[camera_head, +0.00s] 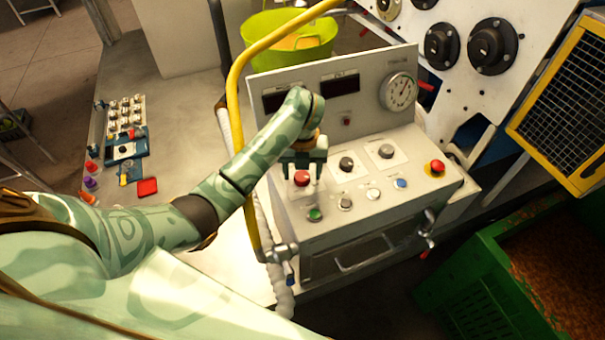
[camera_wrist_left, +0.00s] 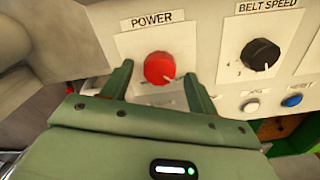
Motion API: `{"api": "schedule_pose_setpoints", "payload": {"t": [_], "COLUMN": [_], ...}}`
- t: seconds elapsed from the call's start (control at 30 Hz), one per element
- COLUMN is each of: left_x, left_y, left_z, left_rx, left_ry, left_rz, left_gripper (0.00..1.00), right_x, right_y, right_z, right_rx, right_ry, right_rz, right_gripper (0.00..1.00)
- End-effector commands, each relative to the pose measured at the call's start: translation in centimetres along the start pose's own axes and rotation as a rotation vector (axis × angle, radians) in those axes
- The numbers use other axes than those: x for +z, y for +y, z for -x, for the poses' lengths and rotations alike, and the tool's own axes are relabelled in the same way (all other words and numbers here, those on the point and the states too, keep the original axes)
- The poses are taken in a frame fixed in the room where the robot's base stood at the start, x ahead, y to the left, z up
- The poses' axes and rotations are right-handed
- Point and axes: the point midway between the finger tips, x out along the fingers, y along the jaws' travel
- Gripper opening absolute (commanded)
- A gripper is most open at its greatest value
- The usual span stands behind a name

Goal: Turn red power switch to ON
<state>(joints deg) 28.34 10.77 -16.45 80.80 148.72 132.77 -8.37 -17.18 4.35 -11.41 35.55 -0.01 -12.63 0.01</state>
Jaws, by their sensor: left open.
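The red power switch (camera_wrist_left: 159,68) is a round knob on a white plate under the label POWER. My left gripper (camera_wrist_left: 163,82) is open, with one green finger on each side of the knob. I cannot tell whether the fingers touch it. My right gripper is in neither view.
A black belt speed knob (camera_wrist_left: 260,54) sits right of the switch. A red button (camera_head: 437,167), a green button (camera_head: 315,214) and a blue button (camera_head: 401,183) share the panel. A green crate (camera_head: 480,275) stands lower right.

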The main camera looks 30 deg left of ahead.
Motion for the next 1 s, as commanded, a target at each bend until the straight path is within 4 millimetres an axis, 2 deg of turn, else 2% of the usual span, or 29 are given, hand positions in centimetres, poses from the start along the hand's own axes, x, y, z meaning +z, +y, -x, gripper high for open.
{"api": "schedule_pose_setpoints", "payload": {"t": [0.1,0.37,0.5,0.53,0.77,1.0], "left_x": [0.0,0.0,0.0,0.0,0.0,-0.1], "left_y": [0.0,0.0,0.0,0.0,-0.1,-0.1], "left_z": [-0.6,-0.7,-0.7,-0.7,-0.6,-0.4], "left_rx": [-0.001,0.0,0.0,-0.001,-0.002,-0.002], "left_ry": [0.0,-0.001,-0.001,-0.001,0.001,0.002], "left_rz": [0.0,0.0,0.0,0.0,-0.008,-0.087], "left_gripper": [0.59,0.59,0.2,0.15,0.15,0.15], "right_x": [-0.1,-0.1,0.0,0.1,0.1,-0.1], "right_y": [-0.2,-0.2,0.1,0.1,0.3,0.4], "right_z": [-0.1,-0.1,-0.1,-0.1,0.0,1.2], "right_rx": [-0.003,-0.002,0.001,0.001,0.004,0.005], "right_ry": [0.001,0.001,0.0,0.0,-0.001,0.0], "right_rz": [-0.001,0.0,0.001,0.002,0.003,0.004], "right_gripper": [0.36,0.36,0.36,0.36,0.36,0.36]}}
